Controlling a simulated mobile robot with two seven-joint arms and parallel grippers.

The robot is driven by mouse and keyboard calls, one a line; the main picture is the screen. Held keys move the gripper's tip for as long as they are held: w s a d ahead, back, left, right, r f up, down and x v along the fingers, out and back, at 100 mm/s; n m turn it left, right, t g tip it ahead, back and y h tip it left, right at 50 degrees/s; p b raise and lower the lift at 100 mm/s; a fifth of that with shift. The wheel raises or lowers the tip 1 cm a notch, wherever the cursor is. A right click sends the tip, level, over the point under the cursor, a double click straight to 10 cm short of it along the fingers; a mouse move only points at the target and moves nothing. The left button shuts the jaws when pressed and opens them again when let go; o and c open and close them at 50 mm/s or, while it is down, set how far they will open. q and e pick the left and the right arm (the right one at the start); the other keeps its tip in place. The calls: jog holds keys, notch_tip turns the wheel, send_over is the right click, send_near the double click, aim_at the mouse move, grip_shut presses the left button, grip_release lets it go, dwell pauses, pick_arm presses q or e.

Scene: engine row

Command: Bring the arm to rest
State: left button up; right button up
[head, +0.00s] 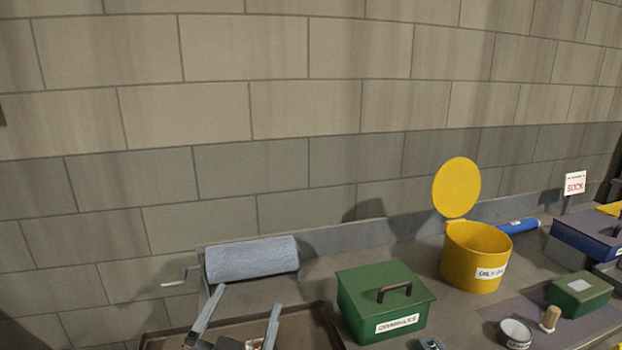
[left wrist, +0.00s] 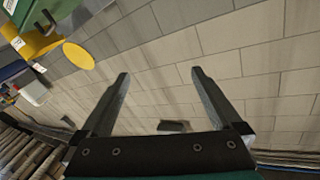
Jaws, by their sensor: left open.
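My left gripper (head: 248,298) shows at the bottom left of the head view, its two grey fingers spread apart. It is open with nothing between the fingers, over a brown tray (head: 319,318) in that picture and just below a blue-grey roll (head: 252,259). In the left wrist view, the same gripper (left wrist: 160,73) is open and empty, with the block wall behind its fingers. My right gripper is in neither view.
A green lidded box (head: 385,300) with a handle stands right of the gripper. Beyond it are a yellow bin (head: 474,262) with its lid (head: 457,188) raised, a small green box (head: 580,293) and a round cup (head: 515,334). A block wall (head: 250,110) rises behind the bench.

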pick_arm(q)
jog(key=s+a+f+n+g+y, duration=0.3)
jog(key=s+a+f+g, duration=0.15)
jog(key=f, duration=0.45)
jog(key=s+a+f+g+h, duration=0.1)
jog(key=s+f+g, duration=0.45)
jog(key=s, duration=0.35)
jog(key=s+a+f+g, duration=0.1)
jog(key=s+f+g, duration=0.5)
jog(key=s, duration=0.4)
notch_tip(320, 180, down, 26)
jog(key=s+r+b, duration=0.1)
jog(key=b, duration=0.1)
jog(key=s+a+f+g+b, duration=0.1)
jog(key=s+a+f, duration=0.1)
jog(key=s+f, duration=1.3)
jog(key=shift+s+a+f+b, duration=0.15)
jog(key=shift+a+f+b, duration=0.05)
jog(key=shift+a+b, duration=0.1)
